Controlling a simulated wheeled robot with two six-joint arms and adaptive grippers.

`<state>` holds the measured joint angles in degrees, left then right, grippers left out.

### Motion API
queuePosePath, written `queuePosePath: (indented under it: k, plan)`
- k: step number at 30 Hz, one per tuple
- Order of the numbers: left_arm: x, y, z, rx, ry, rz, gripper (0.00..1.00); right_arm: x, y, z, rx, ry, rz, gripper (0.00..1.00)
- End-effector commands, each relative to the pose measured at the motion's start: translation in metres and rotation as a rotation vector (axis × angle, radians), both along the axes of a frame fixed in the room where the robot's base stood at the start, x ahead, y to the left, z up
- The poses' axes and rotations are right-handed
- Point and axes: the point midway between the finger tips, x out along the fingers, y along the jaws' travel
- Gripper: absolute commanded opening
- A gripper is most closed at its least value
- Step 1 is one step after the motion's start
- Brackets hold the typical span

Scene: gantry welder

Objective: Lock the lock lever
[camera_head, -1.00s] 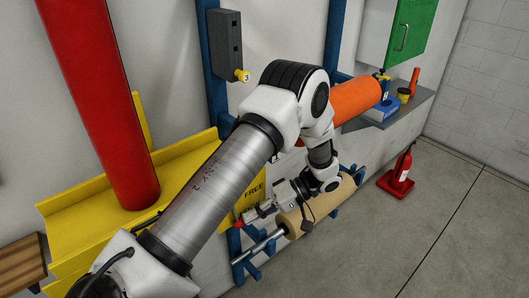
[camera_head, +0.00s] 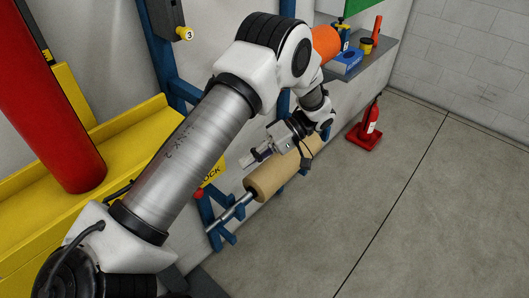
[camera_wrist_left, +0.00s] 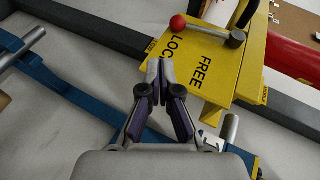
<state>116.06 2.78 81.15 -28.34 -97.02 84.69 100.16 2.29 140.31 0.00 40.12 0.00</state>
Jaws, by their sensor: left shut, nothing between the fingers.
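The lock lever (camera_wrist_left: 207,30) is a short metal rod with a red ball knob (camera_wrist_left: 178,23), on a round grey pivot. It lies across a yellow plate (camera_wrist_left: 222,85) marked LOCK and FREE. In the left wrist view the knob is beside the LOCK word, whose end is partly covered. My left gripper (camera_wrist_left: 160,62) is shut and empty, its fingertips apart from the knob and lower left of it in that view. In the head view my left gripper (camera_head: 248,159) is right of the plate; the lever is mostly hidden behind my arm. My right gripper is out of view.
A tan roll (camera_head: 270,180) on a metal bar, held by blue brackets, is just below my left gripper. A red column (camera_head: 45,120) stands at left. A fire extinguisher (camera_head: 370,125) is on the floor. Open floor lies at right.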

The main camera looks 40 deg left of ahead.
Motion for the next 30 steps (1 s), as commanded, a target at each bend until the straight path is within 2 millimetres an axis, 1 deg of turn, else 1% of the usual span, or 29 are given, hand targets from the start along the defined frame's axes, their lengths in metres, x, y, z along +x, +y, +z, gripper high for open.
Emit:
queuePosePath:
  k: [1,4,7,13,25,26,28,29,30]
  plan:
    - [0.01,-0.005,-0.004,0.0,-0.005,-0.001,0.0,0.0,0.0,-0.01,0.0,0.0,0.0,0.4]
    - [0.025,-0.012,0.002,0.0,-0.003,-0.001,0.0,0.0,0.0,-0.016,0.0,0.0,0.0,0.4]
    - [0.034,-0.016,0.007,0.0,-0.001,0.0,0.0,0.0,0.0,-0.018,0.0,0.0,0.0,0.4]
    - [0.037,-0.018,0.01,-0.001,0.0,0.001,0.0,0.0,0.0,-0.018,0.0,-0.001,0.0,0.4]
    - [0.036,-0.018,0.009,0.0,0.002,0.001,0.0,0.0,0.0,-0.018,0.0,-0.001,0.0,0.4]
    - [0.036,-0.018,0.005,0.0,0.007,0.001,0.0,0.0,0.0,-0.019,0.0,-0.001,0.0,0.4]
    - [0.03,-0.017,-0.013,-0.002,0.036,0.003,0.0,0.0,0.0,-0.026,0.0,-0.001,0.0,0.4]
    - [0.023,-0.017,-0.024,-0.002,0.067,0.004,0.0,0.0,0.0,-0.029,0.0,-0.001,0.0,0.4]
    - [0.006,-0.017,-0.037,-0.006,0.13,0.009,0.0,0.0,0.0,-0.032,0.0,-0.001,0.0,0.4]
